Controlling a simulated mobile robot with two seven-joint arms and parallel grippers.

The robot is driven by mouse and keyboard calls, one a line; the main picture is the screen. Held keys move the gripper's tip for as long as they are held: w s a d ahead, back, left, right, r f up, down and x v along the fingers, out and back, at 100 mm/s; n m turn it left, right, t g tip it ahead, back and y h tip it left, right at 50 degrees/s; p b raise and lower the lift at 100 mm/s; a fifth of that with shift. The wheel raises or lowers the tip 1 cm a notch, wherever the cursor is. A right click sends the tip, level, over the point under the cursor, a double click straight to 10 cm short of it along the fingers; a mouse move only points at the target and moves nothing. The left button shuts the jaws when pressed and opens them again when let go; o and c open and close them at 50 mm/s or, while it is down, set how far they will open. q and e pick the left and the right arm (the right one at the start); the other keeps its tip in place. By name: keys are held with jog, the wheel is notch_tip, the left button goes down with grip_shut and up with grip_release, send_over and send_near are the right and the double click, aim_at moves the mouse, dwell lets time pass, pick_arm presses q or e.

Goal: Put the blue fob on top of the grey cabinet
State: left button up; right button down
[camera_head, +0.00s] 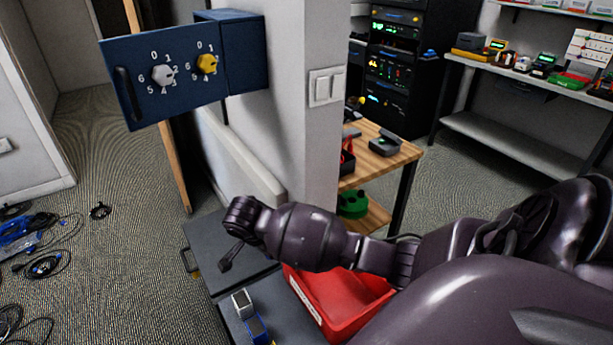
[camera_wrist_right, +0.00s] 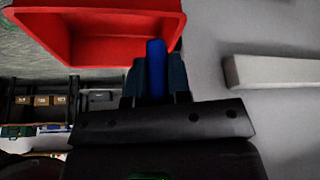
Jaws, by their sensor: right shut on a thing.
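The blue fob (camera_wrist_right: 156,70) is upright between the two dark fingers of my right gripper (camera_wrist_right: 157,82), which is shut on it. In the head view my right arm comes in from the right, and its gripper (camera_head: 229,258) hangs over the dark grey cabinet (camera_head: 212,232). The fob cannot be made out in the head view. The cabinet has a flat top and a handle on its left side. My left gripper is not in view.
A red bin (camera_head: 350,300) stands right of the gripper; it also shows in the wrist view (camera_wrist_right: 95,48). A small grey-white item (camera_head: 242,303) and a blue item (camera_head: 257,328) are in front. A blue dial box (camera_head: 180,70) juts from the wall above.

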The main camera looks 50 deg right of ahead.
jog(key=shift+w+d+f, duration=0.1)
jog(key=shift+w+d, duration=0.15)
jog(key=b, duration=0.2)
send_over(280, 293)
jog(key=a, duration=0.2)
notch_tip(280, 293, down, 6)
jog(key=shift+n, duration=0.3)
jog(key=f, duration=0.2)
jog(key=f+b, duration=0.1)
jog(key=f, duration=0.2)
jog(key=f+b, duration=0.1)
jog(key=f, duration=0.2)
jog(key=shift+s+d, duration=0.1)
jog(key=shift+d, duration=0.15)
notch_tip(280, 293, down, 6)
jog(key=shift+r+b, duration=0.1)
jog(key=shift+b, duration=1.1)
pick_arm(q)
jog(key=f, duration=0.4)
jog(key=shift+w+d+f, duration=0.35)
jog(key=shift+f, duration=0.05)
